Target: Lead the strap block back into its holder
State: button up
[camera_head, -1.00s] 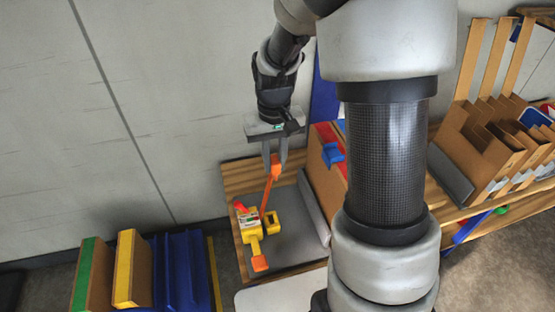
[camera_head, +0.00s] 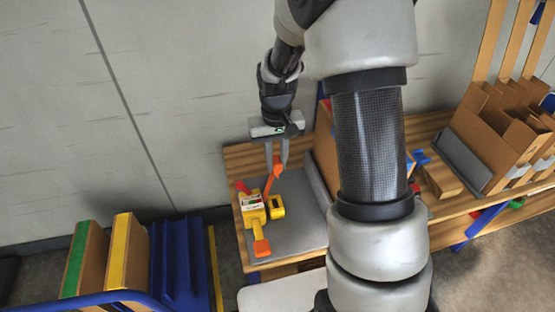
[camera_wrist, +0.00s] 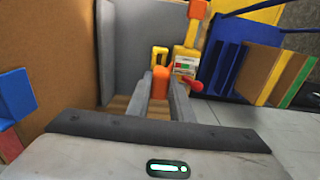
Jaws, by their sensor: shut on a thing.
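The strap block (camera_head: 277,166) is a small orange piece between the fingertips of my gripper (camera_head: 276,163). It also shows between the fingers in the wrist view (camera_wrist: 160,82). My gripper is shut on it. An orange strap (camera_head: 269,188) runs from it down to a yellow device (camera_head: 254,211) with a pale label and a red lever. A second orange end piece (camera_head: 261,247) is at the device's front. A yellow loop-shaped part (camera_head: 276,206), possibly the holder, is at the device's right side. In the wrist view this loop (camera_wrist: 159,57) appears just beyond the block.
The device sits on a grey mat (camera_head: 305,230) on a wooden shelf (camera_head: 240,160). A brown box wall (camera_head: 326,150) stands to the right. Blue, yellow and green-edged panels (camera_head: 120,262) stand lower left. A slotted wooden rack (camera_head: 490,140) is at right.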

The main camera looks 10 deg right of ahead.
jog(key=f+b, duration=0.3)
jog(key=f, duration=0.2)
jog(key=w+f+b, duration=0.1)
jog(key=f+b, duration=0.2)
jog(key=f, duration=0.3)
jog(key=w+f+b, duration=0.1)
jog(key=f+b, duration=0.3)
jog(key=f, duration=0.1)
jog(key=shift+f, duration=0.2)
jog(key=shift+f+b, duration=0.5)
jog(key=shift+f, duration=0.3)
jog(key=shift+s+f+b, duration=0.1)
jog(key=shift+f+b, duration=0.3)
jog(key=shift+f, duration=0.25)
jog(key=o, duration=0.9)
jog(key=shift+r, duration=0.15)
